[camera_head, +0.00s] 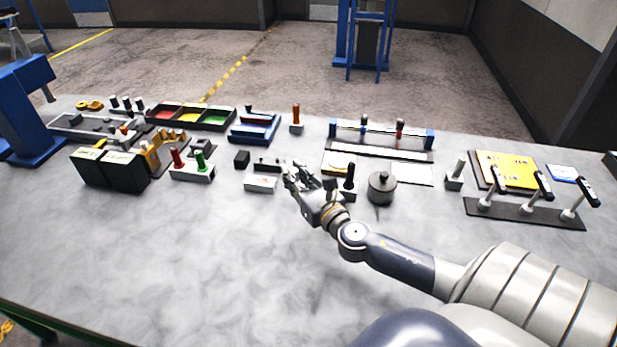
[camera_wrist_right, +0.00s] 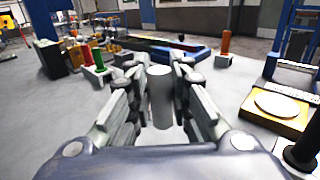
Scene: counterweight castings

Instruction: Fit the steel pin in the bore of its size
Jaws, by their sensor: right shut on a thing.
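My right gripper (camera_head: 297,178) is over the middle of the bench, near the white block. In the right wrist view it (camera_wrist_right: 160,88) is shut on the steel pin (camera_wrist_right: 160,98), a plain grey cylinder. The pin stands roughly upright between the fingers, with its top face showing. I cannot tell whether its lower end touches anything. In the head view the fingers hide most of the pin. A low white block (camera_head: 261,184) with a small red mark lies just left of the gripper. No bore opening shows clearly. My left gripper is not in view.
A black-handled upright piece (camera_head: 349,180) and a dark round casting (camera_head: 381,189) stand close right of the gripper. A small black block (camera_head: 241,159) stands behind the white block. An orange cylinder on a base (camera_head: 296,117) stands farther back. The front of the bench is clear.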

